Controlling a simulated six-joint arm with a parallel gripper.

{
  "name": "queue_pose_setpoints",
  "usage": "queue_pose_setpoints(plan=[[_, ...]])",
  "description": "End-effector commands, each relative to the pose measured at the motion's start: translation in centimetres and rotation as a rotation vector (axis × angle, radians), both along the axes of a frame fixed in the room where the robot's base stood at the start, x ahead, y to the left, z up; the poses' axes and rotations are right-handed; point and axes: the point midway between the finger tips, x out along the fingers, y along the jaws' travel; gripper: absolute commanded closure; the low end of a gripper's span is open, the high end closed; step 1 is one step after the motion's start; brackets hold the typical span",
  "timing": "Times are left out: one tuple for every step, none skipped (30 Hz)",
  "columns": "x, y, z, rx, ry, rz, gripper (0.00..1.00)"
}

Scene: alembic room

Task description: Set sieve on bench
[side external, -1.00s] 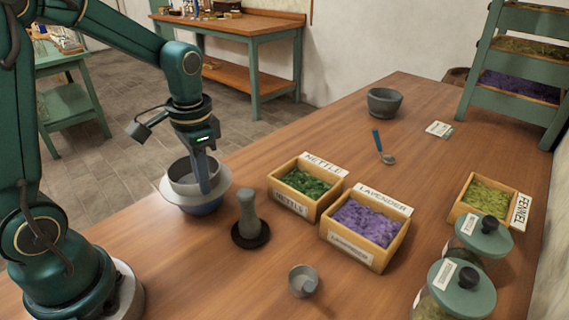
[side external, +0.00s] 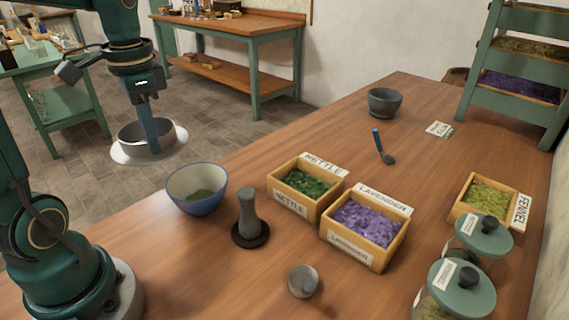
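The sieve (side external: 177,136), a grey round pan with a pale flange around its lower part, hangs in the air beyond the bench's left edge in the picture. My gripper (side external: 150,136) points down at its wall and appears shut on it; the near finger hides the exact grip. The blue-rimmed bowl (side external: 182,188) stands on the wooden bench (side external: 320,135) below and right of the sieve, apart from it, with some greenish-grey matter inside.
A grey pestle (side external: 247,210) stands upright on a dark base beside the bowl. A nettle box (side external: 290,205), a lavender box (side external: 345,248) and a small grey cup (side external: 303,282) stand nearby. A spoon (side external: 387,158) and a mortar (side external: 383,104) lie farther back, with clear wood around them.

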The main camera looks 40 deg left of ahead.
Motion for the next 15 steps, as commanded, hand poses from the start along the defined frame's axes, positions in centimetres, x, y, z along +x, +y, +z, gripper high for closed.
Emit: queue_pose_setpoints(plan=[[-0.5,0.9,0.6,0.003,-0.005,0.01,1.0],[-0.8,1.2,0.8,0.003,-0.004,0.009,1.0],[-1.1,1.6,1.2,0.002,-0.004,0.007,1.0],[-1.4,1.8,1.4,0.002,-0.004,0.007,1.0],[-1.6,2.1,1.6,0.003,-0.004,0.007,1.0],[-1.8,2.4,1.8,0.002,-0.004,0.005,1.0],[-2.0,2.6,1.9,0.002,-0.003,0.005,1.0],[-2.1,2.7,2.1,0.002,-0.003,0.004,1.0],[-2.2,2.9,2.2,0.002,-0.002,0.003,1.0],[-2.3,3.0,2.3,0.002,-0.002,0.0,1.0],[-2.4,3.1,2.4,0.002,-0.002,-0.007,1.0],[-2.5,3.2,2.5,0.001,-0.002,-0.021,1.0],[-2.5,3.3,2.5,0.001,-0.002,-0.038,1.0],[-2.5,3.3,2.6,0.001,-0.001,-0.06,1.0],[-2.2,3.7,2.9,0.003,-0.003,-0.099,1.0]])
